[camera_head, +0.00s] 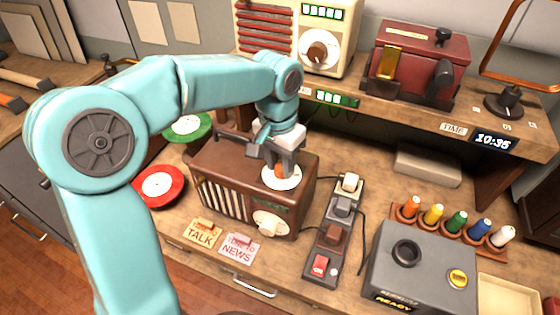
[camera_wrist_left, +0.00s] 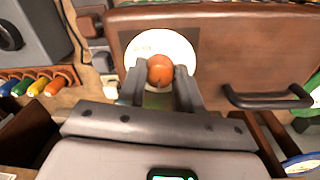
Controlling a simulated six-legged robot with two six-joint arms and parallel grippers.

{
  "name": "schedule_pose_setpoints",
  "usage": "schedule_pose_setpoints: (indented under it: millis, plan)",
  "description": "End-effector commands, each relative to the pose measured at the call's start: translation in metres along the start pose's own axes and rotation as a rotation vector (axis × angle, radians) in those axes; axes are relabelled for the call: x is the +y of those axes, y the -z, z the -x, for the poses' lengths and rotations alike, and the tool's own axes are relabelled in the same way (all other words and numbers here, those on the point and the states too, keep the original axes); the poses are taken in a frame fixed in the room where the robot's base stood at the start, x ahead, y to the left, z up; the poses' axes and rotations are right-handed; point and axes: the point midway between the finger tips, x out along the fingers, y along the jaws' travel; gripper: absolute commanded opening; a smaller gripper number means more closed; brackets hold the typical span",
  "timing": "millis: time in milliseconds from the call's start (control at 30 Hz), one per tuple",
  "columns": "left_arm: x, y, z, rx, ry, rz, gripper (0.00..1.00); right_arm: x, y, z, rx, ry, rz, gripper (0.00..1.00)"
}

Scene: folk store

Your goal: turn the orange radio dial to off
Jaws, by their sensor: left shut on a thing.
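The brown radio (camera_head: 222,178) stands on the workbench with a slatted speaker front and a cream dial (camera_head: 270,222) on its face. The orange dial (camera_head: 281,174) sits on a white disc (camera_head: 293,184) on the radio's top. My left gripper (camera_head: 283,168) reaches down from above, its fingers shut on the orange dial. In the left wrist view the orange dial (camera_wrist_left: 160,71) shows between the two fingertips, with the white disc (camera_wrist_left: 175,42) around it. The dial's markings are too small to read. My right gripper is not in view.
A shelf (camera_head: 380,92) overhangs behind the radio, bearing a cream device and a red machine (camera_head: 418,55). A switch strip (camera_head: 332,238) lies right of the radio. TALK (camera_head: 202,234) and NEWS (camera_head: 238,246) cards lie in front. A grey box (camera_head: 420,268) and colored spools stand farther right.

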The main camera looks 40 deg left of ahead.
Motion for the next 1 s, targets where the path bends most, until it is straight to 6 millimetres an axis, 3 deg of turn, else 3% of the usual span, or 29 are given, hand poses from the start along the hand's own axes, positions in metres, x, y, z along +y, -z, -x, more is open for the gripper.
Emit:
schedule_pose_setpoints:
  millis: [667,700,767,1000]
  plan:
    - [0.0002,0.0014,0.0008,0.01,0.0,0.065,0.04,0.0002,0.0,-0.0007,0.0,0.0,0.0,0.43]
    - [0.0002,0.0014,0.0007,0.009,0.0,0.065,0.38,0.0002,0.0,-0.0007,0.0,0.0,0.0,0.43]
    - [0.0001,0.0012,0.0007,0.009,0.0,0.065,0.57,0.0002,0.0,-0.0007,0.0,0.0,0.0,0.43]
    - [0.0001,0.0005,0.0003,0.005,0.0,0.064,0.6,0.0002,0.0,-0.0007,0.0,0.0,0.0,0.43]
